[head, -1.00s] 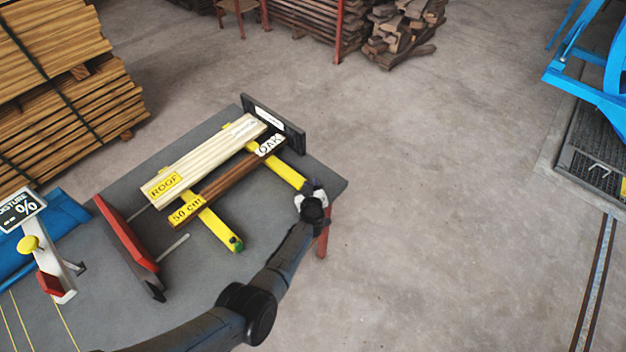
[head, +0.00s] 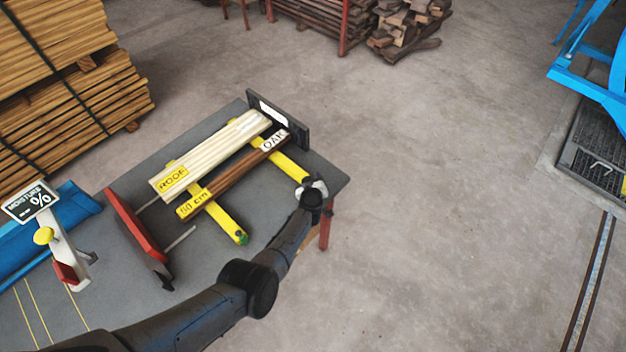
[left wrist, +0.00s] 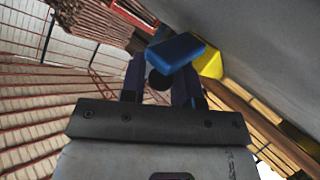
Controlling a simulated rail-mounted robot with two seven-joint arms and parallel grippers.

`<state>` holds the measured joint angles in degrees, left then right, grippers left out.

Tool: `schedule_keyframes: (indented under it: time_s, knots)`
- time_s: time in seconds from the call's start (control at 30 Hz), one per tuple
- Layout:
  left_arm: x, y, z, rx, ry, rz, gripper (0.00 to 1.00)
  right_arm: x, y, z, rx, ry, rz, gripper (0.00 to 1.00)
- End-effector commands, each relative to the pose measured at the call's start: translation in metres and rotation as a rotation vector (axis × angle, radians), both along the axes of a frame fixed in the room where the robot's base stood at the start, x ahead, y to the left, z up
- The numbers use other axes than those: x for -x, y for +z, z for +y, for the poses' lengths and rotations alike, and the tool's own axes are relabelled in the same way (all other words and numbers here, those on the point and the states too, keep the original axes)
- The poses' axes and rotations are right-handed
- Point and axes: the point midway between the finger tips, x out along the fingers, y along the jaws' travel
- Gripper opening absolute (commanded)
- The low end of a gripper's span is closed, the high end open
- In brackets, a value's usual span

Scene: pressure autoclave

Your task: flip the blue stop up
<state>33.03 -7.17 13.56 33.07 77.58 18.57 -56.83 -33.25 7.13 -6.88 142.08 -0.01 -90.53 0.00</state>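The blue stop (left wrist: 176,52) shows in the left wrist view as a small blue block at the end of a yellow bar (left wrist: 208,62). My left gripper (left wrist: 160,84) is just below it in that view, its two dark fingers apart, with a dark round part between them. I cannot tell whether a finger touches the stop. In the head view my left gripper (head: 314,188) is at the near right end of the farther yellow bar (head: 282,164) and hides the stop. My right gripper is not in view.
A pale ROOF board (head: 212,152) and a brown OAK board (head: 232,178) lie across the yellow bars on the grey bench (head: 140,300). A red-topped plate (head: 135,228) stands to their left. A moisture meter (head: 58,240) is at far left. Open floor lies right.

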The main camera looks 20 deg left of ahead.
Motion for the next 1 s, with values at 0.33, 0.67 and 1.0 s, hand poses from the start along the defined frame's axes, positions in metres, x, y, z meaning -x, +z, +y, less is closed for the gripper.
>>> schedule_keyframes:
  time_s: [0.33, 0.67, 1.0]
  knots:
    - [0.001, -0.001, 0.001, 0.000, 0.002, 0.001, 0.45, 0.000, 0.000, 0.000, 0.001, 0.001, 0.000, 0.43]
    - [0.001, -0.002, 0.001, -0.001, 0.002, 0.003, 0.45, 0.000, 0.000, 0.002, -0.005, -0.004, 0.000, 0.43]
    - [0.003, -0.010, -0.003, -0.082, 0.003, -0.024, 0.45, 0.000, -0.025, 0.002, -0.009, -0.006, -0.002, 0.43]
